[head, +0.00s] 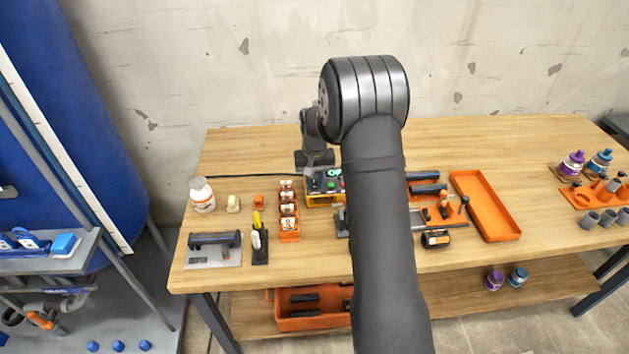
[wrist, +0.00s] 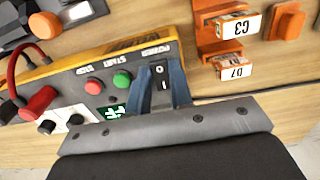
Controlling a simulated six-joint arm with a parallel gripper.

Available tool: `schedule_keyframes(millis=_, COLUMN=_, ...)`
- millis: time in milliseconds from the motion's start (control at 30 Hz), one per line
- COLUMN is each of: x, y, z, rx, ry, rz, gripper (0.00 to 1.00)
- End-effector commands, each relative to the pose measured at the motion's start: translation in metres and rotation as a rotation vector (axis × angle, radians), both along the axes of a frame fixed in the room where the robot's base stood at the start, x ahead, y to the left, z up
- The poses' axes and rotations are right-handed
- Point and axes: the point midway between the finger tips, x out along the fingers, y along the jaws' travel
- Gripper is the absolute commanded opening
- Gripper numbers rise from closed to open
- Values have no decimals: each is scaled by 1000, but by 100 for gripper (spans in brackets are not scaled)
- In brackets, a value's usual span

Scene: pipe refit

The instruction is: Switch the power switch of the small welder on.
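The small welder (head: 322,199) is a yellow box with a dark control panel, on the table below my gripper. In the wrist view the welder (wrist: 75,72) shows upside down, with a label reading POWER, a green button (wrist: 122,81), a red button (wrist: 93,87) and a small lit green display (wrist: 113,112). The power switch (wrist: 160,76) is a black rocker marked O and I. My gripper (wrist: 161,78) has its two blue-grey fingers apart, one on each side of the switch. Contact with the switch cannot be told. In the head view my gripper (head: 318,160) partly covers the welder.
Left of the welder in the head view stands an orange rack (head: 289,230) with labelled parts, and a white bottle (head: 202,195) farther left. An orange tray (head: 485,206) lies to the right. A dark cable (head: 243,176) runs left from the welder. The table's back is mostly clear.

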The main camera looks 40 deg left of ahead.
Motion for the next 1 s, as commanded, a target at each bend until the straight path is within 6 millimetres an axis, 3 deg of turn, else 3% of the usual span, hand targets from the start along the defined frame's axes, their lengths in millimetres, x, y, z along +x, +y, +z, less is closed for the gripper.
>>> schedule_keyframes(millis=600, x=6, y=6, z=1, rx=-185, ry=185, rz=0, gripper=0)
schedule_keyframes(millis=1000, x=6, y=6, z=2, rx=-209, ry=209, rz=0, gripper=0)
